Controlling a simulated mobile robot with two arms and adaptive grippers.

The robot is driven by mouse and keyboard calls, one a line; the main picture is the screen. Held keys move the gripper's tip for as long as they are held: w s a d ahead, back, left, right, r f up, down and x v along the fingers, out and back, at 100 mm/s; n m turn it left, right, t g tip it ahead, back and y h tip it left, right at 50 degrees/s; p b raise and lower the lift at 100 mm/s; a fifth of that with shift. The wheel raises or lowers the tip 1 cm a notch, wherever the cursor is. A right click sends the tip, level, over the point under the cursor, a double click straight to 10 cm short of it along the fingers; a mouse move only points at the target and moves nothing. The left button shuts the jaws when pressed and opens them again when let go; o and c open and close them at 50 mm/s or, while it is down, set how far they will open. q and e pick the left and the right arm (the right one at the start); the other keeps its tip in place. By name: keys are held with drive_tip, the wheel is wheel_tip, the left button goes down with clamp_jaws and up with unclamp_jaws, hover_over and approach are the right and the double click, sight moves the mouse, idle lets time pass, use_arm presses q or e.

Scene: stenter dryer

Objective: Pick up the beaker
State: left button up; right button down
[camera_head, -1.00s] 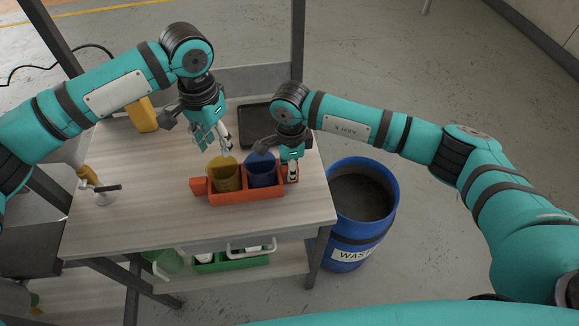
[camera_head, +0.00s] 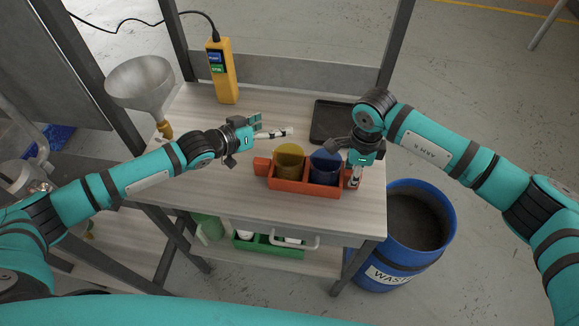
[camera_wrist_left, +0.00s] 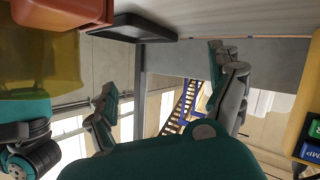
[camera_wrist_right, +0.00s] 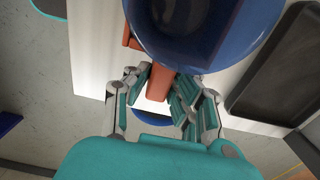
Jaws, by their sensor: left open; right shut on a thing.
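A yellow beaker (camera_head: 289,163) and a blue beaker (camera_head: 325,168) stand upright in an orange-red crate (camera_head: 305,187) on the table. My left gripper (camera_head: 280,130) is open and empty, lying level above the table behind the yellow beaker and pointing right. In the left wrist view, the yellow beaker (camera_wrist_left: 40,65) is at the upper left, outside the fingers. My right gripper (camera_head: 355,178) points down at the crate's right end. In the right wrist view it is shut on the crate's orange end handle (camera_wrist_right: 160,85), beside the blue beaker (camera_wrist_right: 200,40).
A black tray (camera_head: 333,122) lies behind the blue beaker. A yellow handheld device (camera_head: 222,72) and a metal funnel (camera_head: 140,85) stand at the back left. A blue waste barrel (camera_head: 405,255) stands right of the table. The table's left part is clear.

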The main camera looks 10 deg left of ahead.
sight(302, 152)
use_arm(q)
drive_tip(key=s+a, duration=0.1)
drive_tip(key=s+a+m+t+h, duration=0.1)
drive_tip(key=s, duration=0.1)
drive_tip(key=s+a+h, duration=0.1)
drive_tip(key=shift+s+a, duration=0.1)
drive_tip(key=shift+s, duration=0.2)
drive_tip(key=s+m+h, duration=0.1)
drive_tip(key=s+m, duration=0.1)
drive_tip(key=s, duration=0.1)
drive_tip(key=s+m+g+h, duration=0.1)
drive_tip(key=s+m+h, duration=0.1)
drive_tip(key=s, duration=0.1)
drive_tip(key=s+m+h, duration=0.1)
drive_tip(key=s+m, duration=0.1)
drive_tip(key=s, duration=0.1)
drive_tip(key=shift+s+a, duration=0.25)
drive_tip(key=shift+a, duration=0.05)
drive_tip(key=shift+m+g+h, duration=0.3)
drive_tip(key=shift+m+g, duration=0.1)
drive_tip(key=x, duration=1.1)
drive_tip(key=shift+s+d, duration=0.15)
drive_tip(key=shift+d, duration=0.4)
drive_tip(key=shift+c, duration=0.4)
drive_tip(key=c, duration=1.3)
